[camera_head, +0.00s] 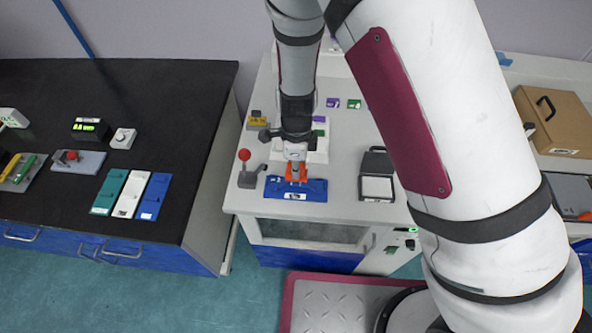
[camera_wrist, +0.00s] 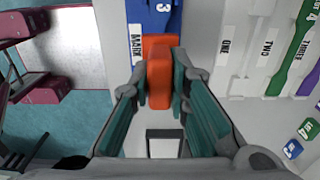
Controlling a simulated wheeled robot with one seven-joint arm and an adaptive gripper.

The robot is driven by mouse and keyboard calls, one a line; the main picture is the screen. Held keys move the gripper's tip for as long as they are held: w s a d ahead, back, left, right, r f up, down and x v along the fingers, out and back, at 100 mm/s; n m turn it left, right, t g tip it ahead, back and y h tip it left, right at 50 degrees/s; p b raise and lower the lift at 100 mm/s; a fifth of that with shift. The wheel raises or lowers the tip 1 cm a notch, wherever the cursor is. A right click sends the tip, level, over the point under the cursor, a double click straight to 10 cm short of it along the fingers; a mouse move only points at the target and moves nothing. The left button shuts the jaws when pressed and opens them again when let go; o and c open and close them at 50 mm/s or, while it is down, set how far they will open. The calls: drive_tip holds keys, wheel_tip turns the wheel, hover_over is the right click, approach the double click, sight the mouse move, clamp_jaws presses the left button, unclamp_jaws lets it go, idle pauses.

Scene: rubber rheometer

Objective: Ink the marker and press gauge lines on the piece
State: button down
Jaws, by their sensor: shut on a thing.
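My gripper (camera_head: 296,165) is shut on an orange marker block (camera_head: 295,176). In the wrist view the orange block (camera_wrist: 158,70) sits between the teal pads of my gripper (camera_wrist: 160,85). The marker is at the blue holder (camera_head: 312,189), whose "MARK" label and a "3" show in the wrist view (camera_wrist: 160,22). I cannot tell whether it still touches the holder. An open black box with a pale pad (camera_head: 377,187), which looks like an ink pad, lies right of the holder. A white slotted rack (camera_wrist: 235,75) labelled ONE, TWO, THREE holds green (camera_wrist: 297,50) and purple strips.
A grey stand with a red ball-topped lever (camera_head: 245,170) is left of the holder. Purple (camera_head: 333,103) and green (camera_head: 354,104) blocks lie behind. The black bench (camera_head: 60,100) at left carries teal, white and blue plates. A cardboard box (camera_head: 555,122) stands at right.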

drive_tip(key=shift+r+p, duration=0.9)
drive_tip(key=shift+r, duration=1.4)
drive_tip(key=shift+w, duration=0.1)
